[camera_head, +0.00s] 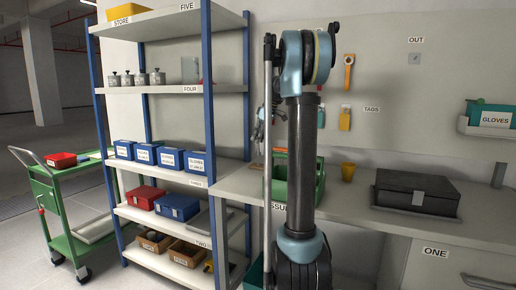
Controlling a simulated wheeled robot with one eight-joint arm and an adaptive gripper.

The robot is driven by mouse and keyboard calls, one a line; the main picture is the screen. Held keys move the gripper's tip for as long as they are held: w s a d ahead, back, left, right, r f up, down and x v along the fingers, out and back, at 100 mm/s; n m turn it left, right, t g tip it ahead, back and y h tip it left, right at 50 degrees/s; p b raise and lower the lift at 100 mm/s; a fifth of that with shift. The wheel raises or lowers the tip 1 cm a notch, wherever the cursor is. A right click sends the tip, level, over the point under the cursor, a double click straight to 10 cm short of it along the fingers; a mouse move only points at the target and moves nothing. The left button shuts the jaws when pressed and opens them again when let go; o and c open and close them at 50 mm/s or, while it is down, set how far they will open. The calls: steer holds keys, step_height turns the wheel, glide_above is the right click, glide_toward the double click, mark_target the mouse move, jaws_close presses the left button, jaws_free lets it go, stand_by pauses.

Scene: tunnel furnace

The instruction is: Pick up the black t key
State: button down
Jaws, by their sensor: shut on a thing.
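My gripper (259,125) is small in the head view, raised in front of the back wall just left of my dark upright arm. It is partly hidden by the arm and a thin upright rod. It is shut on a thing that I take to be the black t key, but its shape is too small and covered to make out. I see no black t key lying clearly on the shelves or the bench.
A blue-post shelf rack (209,100) with bins stands left of my arm. A green cart (75,180) stands far left. Orange tools hang on the wall.

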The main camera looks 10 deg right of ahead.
step_height(320, 180, up, 13)
stand_by(0.3)
steer(key=shift+r, duration=0.15)
stand_by(0.3)
step_height(320, 180, up, 4)
steer(key=shift+f, duration=0.15)
stand_by(0.7)
steer(key=shift+s, duration=0.1)
stand_by(0.5)
